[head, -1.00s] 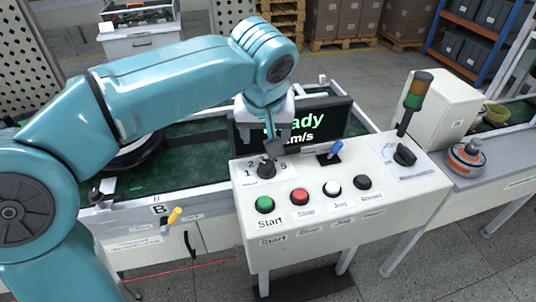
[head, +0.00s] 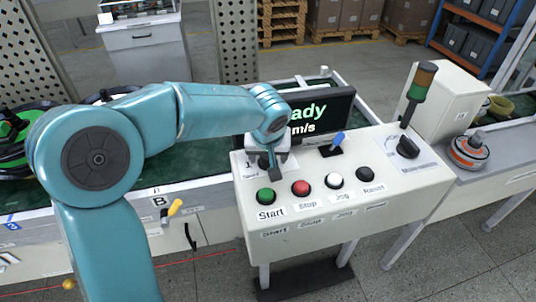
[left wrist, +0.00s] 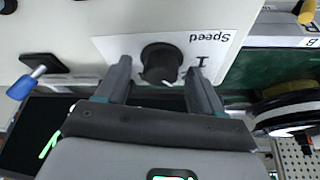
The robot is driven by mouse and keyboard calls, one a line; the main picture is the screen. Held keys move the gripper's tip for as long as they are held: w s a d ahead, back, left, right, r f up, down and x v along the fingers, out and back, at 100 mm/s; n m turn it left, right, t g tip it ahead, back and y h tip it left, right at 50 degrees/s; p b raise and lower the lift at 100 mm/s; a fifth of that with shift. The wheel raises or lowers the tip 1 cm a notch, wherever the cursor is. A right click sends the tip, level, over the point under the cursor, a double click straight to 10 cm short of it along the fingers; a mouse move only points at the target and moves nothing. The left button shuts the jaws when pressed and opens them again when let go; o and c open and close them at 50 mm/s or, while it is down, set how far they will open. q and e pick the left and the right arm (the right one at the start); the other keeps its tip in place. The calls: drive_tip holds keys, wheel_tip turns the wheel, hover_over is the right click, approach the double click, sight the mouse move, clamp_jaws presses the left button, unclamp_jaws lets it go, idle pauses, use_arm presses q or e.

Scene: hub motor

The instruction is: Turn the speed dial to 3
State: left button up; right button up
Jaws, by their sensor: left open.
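The speed dial, a round black knob (left wrist: 161,64), sits on a white label marked "Speed", which reads upside down in the left wrist view. A small white mark shows at the knob's lower edge there, and a "1" stands to its right. Other numbers are hidden. My left gripper (left wrist: 159,68) is open, with one finger on each side of the knob; contact is not clear. In the head view my left gripper (head: 271,164) is over the dial's corner of the white console (head: 330,222) and hides the dial. My right gripper is not in view.
Start (head: 265,195), Stop (head: 300,187), Jog (head: 333,181) and Reset (head: 364,173) buttons lie just in front. A blue-tipped lever (head: 338,139), a black rotary switch (head: 408,147) and a signal tower (head: 420,90) stand to the right. A display (head: 321,113) stands behind.

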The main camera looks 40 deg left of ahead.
use_arm(q)
drive_tip(key=shift+a+f, duration=0.15)
drive_tip(key=shift+c, duration=0.3)
drive_tip(key=c, duration=1)
drive_tip(key=m+h, duration=0.1)
drive_tip(key=m, duration=0.1)
drive_tip(key=shift+a+m+t, duration=0.1)
drive_tip(key=shift+m+t, duration=0.2)
drive_tip(key=shift+m, duration=0.1)
drive_tip(key=shift+a+m+h+p, duration=0.1)
drive_tip(key=shift+m+h+p, duration=0.65)
drive_tip(key=shift+m, duration=0.85)
